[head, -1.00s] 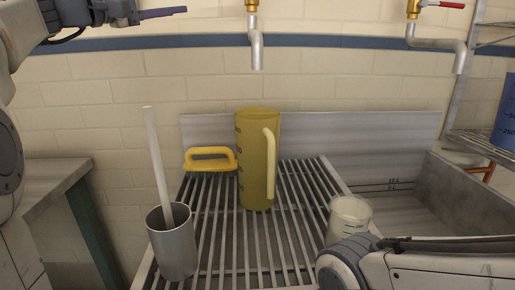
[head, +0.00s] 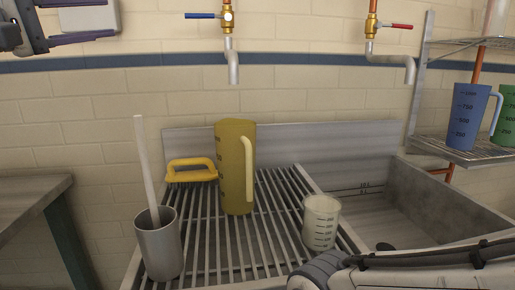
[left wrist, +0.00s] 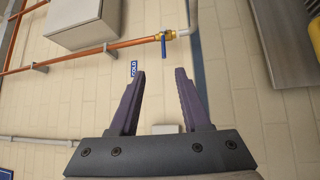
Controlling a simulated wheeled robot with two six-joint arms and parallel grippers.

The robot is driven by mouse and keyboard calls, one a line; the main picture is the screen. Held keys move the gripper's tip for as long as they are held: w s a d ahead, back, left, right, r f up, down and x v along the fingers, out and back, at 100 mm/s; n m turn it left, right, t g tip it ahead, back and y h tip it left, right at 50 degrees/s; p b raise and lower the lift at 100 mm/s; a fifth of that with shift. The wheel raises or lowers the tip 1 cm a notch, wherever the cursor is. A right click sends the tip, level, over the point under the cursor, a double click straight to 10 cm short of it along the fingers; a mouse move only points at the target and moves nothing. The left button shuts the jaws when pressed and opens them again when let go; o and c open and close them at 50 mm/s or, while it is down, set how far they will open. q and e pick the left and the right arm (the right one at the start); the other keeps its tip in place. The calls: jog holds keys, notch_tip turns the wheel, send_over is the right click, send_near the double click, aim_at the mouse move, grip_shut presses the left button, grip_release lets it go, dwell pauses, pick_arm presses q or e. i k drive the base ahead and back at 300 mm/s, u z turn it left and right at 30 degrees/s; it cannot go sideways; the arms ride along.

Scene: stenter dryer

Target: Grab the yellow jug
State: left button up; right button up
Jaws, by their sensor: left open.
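The yellow jug (head: 236,168) stands upright on the slatted metal rack in the middle of the head view, with its pale yellow handle (head: 248,170) on the right side. My left gripper (head: 100,20) is at the top left of the head view, high above the rack and well apart from the jug. In the left wrist view its two dark fingers (left wrist: 160,95) are spread apart with nothing between them, facing the wall. The jug is not in the left wrist view. My right gripper is not visible; only part of my right arm shows at the lower right.
A yellow-handled item (head: 190,170) lies just left of the jug. A metal cup (head: 160,248) with a white rod stands at front left, and a clear measuring beaker (head: 320,222) at right. Taps (head: 229,45) hang above. A sink (head: 440,195) and shelf (head: 470,152) with a blue jug (head: 466,115) are right.

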aim_at(236, 138)
jog(key=k, duration=0.85)
jog(key=z, duration=0.05)
